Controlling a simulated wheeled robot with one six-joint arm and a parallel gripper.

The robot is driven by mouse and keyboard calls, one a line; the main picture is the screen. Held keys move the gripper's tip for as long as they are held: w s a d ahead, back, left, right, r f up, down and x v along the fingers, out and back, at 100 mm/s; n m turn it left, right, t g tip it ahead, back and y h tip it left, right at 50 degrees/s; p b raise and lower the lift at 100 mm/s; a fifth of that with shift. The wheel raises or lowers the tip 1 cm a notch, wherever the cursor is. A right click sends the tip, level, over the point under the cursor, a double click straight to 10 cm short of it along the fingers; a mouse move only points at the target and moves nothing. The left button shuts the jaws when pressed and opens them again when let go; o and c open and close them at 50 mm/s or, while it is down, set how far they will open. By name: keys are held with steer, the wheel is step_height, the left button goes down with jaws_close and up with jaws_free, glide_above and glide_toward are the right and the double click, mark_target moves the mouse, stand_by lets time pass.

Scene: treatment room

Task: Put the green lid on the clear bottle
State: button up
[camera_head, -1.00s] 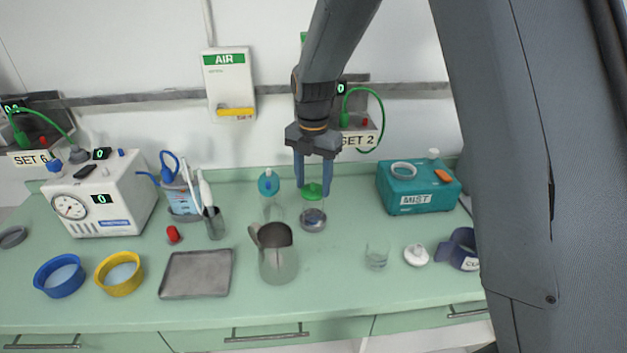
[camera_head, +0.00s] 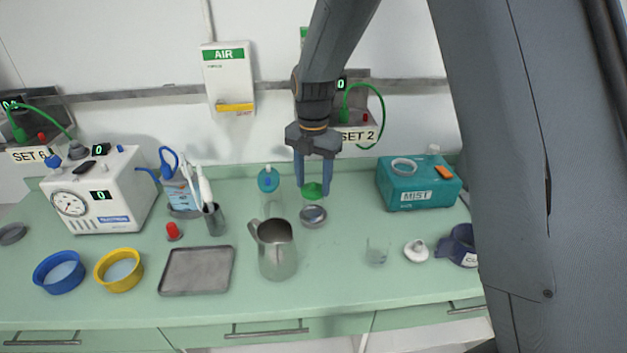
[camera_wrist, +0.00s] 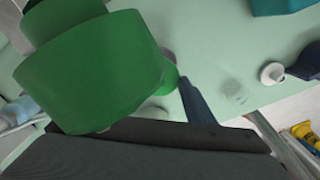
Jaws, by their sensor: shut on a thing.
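The green lid (camera_head: 313,190) is between my gripper's fingertips (camera_head: 314,187) in the head view. My gripper is shut on it and points down over the back middle of the counter. A smaller green shape beside a dark finger in the wrist view looks like the lid (camera_wrist: 169,76). A faint clear vessel, likely the clear bottle (camera_head: 313,203), appears right below the lid, by a round grey dish (camera_head: 313,215). I cannot tell whether lid and bottle touch. A large green rounded shape (camera_wrist: 95,75), unidentified, hides the wrist view's upper left.
A teal-topped bottle (camera_head: 269,181) stands left of my gripper, and a metal jug (camera_head: 277,252) in front. A clear beaker (camera_head: 377,252), white stopper (camera_head: 416,250) and teal MIST box (camera_head: 418,188) are to the right. A metal tray (camera_head: 196,271) lies left.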

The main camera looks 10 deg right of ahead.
steer(key=o, duration=1.1)
steer(key=shift+r, duration=0.1)
steer(key=shift+r+p, duration=2.3)
steer(key=shift+r, duration=1.1)
